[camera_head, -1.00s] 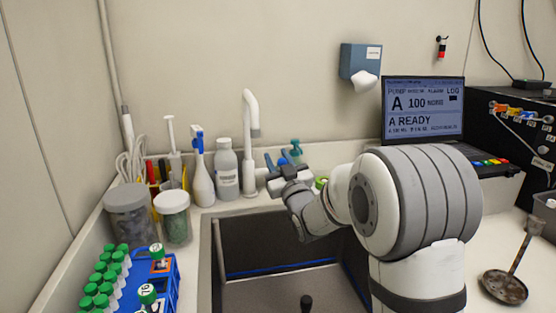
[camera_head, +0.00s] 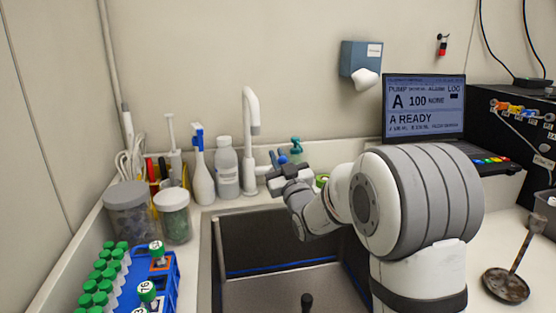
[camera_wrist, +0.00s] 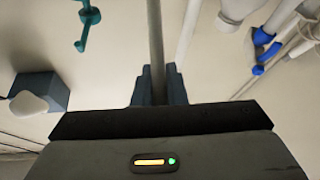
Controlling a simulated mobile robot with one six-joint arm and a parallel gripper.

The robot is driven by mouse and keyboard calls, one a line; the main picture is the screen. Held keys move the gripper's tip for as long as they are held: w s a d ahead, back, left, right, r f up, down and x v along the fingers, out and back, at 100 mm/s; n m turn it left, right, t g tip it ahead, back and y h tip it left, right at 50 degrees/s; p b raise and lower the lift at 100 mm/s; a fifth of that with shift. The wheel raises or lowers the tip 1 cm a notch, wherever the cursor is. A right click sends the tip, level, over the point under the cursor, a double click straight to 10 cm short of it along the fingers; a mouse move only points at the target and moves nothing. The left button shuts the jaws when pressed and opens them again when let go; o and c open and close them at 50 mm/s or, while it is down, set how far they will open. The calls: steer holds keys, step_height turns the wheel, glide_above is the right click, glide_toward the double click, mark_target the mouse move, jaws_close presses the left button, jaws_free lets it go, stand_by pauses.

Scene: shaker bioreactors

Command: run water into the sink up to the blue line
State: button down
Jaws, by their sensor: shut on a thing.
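The sink (camera_head: 262,240) has a dark back wall with a blue line (camera_head: 282,268) running across it. The grey floor shows below the line. I see no stream under the white curved tap (camera_head: 251,115), which stands behind the sink's back edge. My gripper (camera_head: 277,159) is just right of the tap's base, above the back edge. In the wrist view, its dark jaws (camera_wrist: 159,85) are shut on a thin grey bar (camera_wrist: 156,35), apparently the tap's lever. The bar's lower end is hidden by the gripper body. My arm covers the sink's right part.
Bottles (camera_head: 227,168) and a teal pump bottle (camera_head: 296,150) stand close around the tap. Lidded jars (camera_head: 174,218) and a blue rack (camera_head: 165,275) of green-capped tubes are at left. A black stopper-like knob (camera_head: 307,301) shows in the sink.

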steer(key=f+t+y+b, duration=0.1)
steer(key=b, duration=0.5)
steer(key=s+f+n+t+y+b, duration=0.1)
steer(key=f+b, duration=0.1)
steer(key=b, duration=0.4)
steer(key=s+f+t+b, duration=0.1)
steer(key=b, duration=0.5)
steer(key=shift+s+d+f+y, duration=0.2)
steer(key=shift+s+f+y, duration=0.05)
steer(key=shift+f+y, duration=0.15)
steer(key=c, duration=1.5)
jaws_free()
steer(key=shift+r, duration=0.1)
step_height(320, 180, up, 10)
steer(key=p, duration=0.3)
steer(key=shift+c, duration=0.2)
